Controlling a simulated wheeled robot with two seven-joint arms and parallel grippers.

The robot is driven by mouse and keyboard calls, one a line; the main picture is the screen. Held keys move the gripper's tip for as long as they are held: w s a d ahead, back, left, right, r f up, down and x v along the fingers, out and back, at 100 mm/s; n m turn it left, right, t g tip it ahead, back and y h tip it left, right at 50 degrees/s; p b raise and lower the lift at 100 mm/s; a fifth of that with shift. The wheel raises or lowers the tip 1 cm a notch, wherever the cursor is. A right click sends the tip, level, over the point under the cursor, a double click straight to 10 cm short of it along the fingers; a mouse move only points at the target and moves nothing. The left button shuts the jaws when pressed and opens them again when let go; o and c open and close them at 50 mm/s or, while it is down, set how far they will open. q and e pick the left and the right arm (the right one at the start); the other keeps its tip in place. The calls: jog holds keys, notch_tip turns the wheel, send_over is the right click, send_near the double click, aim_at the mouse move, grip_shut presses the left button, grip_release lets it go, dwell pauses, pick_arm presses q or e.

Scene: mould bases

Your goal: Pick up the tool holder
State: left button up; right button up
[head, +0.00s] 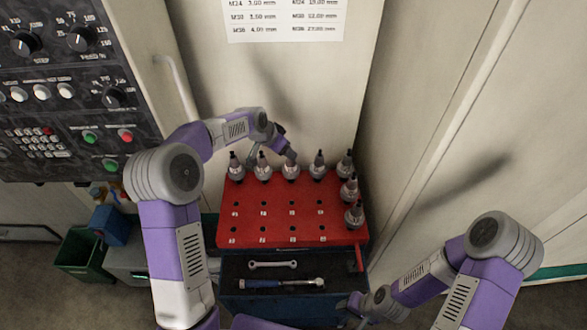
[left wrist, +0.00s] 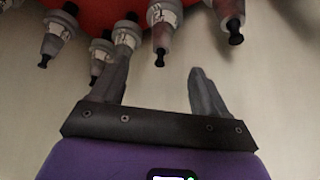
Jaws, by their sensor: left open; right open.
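Several grey tool holders with dark tips stand upright in a red rack (head: 265,222). The back row includes a holder (head: 236,166) at left, a middle holder (head: 291,170) and a holder (head: 318,167) right of it. My left gripper (head: 288,154) is over the back row, close to the middle holder. In the left wrist view, my left gripper (left wrist: 160,66) is open, its fingers pointing towards the holders. One holder (left wrist: 162,25) appears between the fingertips, but I cannot tell its distance. My right gripper (head: 362,303) is low, right of the cart, and its fingers are small.
The rack sits on a dark cart with a wrench (head: 272,264) and a ratchet (head: 285,284) on its lower tray. A machine control panel (head: 60,90) is at left. A cream wall stands close behind the rack. A green bin (head: 82,254) is on the floor.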

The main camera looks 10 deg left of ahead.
aim_at(291, 162)
pick_arm(q)
jog(key=b+x, duration=0.1)
jog(key=x, duration=0.2)
jog(key=b+x, duration=0.1)
jog(key=x, duration=0.3)
jog(key=s+b+x, duration=0.1)
jog(key=x, duration=0.3)
jog(key=shift+a+f, duration=0.3)
jog(key=shift+a, duration=0.1)
grip_shut()
jog(key=shift+r, duration=0.25)
